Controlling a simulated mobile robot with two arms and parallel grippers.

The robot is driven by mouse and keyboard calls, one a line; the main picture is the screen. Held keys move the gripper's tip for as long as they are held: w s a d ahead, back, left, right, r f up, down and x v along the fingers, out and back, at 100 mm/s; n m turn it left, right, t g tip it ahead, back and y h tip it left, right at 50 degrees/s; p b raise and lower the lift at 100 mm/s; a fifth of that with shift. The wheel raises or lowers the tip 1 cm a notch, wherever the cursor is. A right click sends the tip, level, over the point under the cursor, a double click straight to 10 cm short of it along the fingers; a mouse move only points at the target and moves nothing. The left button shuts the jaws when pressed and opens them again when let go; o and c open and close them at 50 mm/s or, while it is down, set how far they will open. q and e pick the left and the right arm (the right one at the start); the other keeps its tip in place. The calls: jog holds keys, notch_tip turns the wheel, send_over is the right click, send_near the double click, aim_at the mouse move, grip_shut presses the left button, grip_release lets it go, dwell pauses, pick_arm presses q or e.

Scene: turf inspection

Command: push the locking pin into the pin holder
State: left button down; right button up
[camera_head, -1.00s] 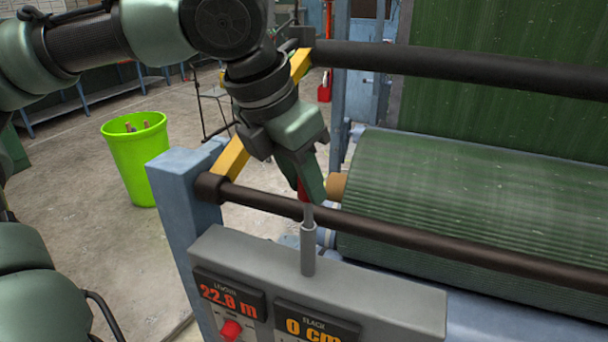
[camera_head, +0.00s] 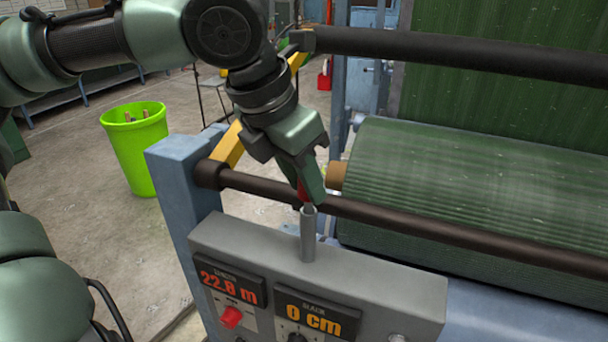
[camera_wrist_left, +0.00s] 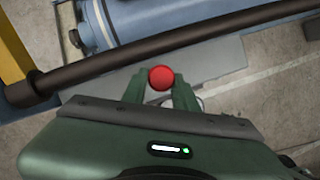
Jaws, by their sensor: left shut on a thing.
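My left gripper (camera_head: 308,192) is shut on the red head of the locking pin (camera_head: 303,194), just above the top of the pin holder. The pin holder (camera_head: 308,236) is an upright grey tube on top of the grey control box. The pin's shaft is hidden, apparently inside the tube, with its red head close above the rim. In the left wrist view the round red pin head (camera_wrist_left: 161,77) sits between the two green fingers. My right gripper is not in view.
A dark bar (camera_head: 400,222) runs close behind the pin holder. A green turf roll (camera_head: 470,195) lies to the right. A lime bin (camera_head: 137,155) stands on the floor at left.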

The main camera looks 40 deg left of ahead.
pick_arm(q)
jog(key=shift+f, duration=0.25)
jog(key=c, duration=1)
grip_release()
jog(key=shift+b+v, duration=0.45)
jog(key=shift+v, duration=3.5)
